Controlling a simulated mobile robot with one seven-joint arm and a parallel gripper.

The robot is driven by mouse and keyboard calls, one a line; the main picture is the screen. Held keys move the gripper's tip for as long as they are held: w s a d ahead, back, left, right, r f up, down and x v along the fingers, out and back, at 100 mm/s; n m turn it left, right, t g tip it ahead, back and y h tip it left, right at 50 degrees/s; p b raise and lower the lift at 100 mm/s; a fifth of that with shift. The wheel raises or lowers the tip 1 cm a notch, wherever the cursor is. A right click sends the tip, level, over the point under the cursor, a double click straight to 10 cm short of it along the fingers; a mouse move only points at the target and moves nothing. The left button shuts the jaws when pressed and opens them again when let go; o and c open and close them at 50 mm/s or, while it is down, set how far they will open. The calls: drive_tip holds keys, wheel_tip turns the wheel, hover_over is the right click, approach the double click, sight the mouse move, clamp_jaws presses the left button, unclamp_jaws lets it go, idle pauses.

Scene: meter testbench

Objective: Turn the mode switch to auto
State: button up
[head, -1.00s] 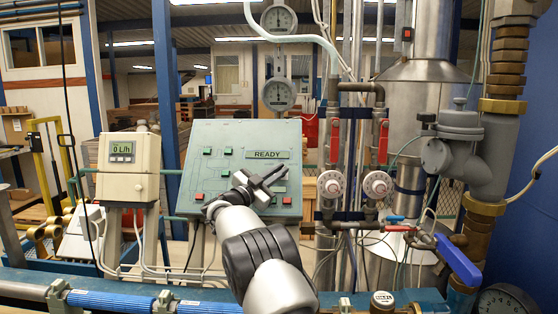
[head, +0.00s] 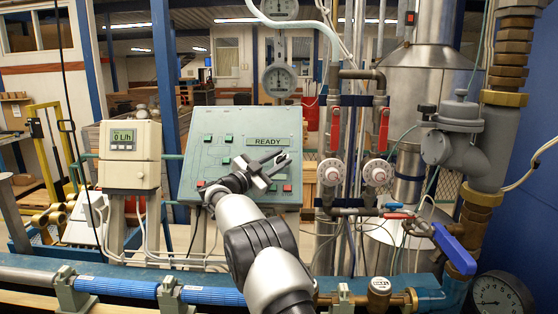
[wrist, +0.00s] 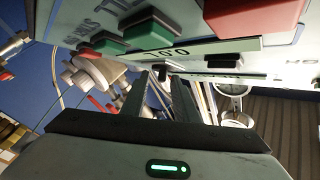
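The green-grey control panel (head: 205,125) stands in the middle of the head view, with a READY display (head: 267,141) and several green and red buttons. My gripper (head: 274,170) is in front of its lower right part, below the display. In the wrist view my gripper (wrist: 160,86) shows two dark fingers, apart, with nothing held between them. They point toward the panel face. A small black knob-like part (wrist: 222,61) sits right of the fingertips; I cannot tell if it is the mode switch. The arm hides part of the panel.
A beige flow meter box (head: 130,155) stands left of the panel. Pipes with red-handled valves (head: 335,125) and white round dials (head: 376,172) stand close on the right. A blue pipe (head: 110,287) runs along the front. A blue lever (head: 455,248) is at the right.

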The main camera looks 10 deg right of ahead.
drive_tip(key=shift+a, duration=0.1)
drive_tip(key=b+v, duration=0.2)
drive_tip(key=v, duration=1.5)
drive_tip(key=shift+s+a+r, duration=0.1)
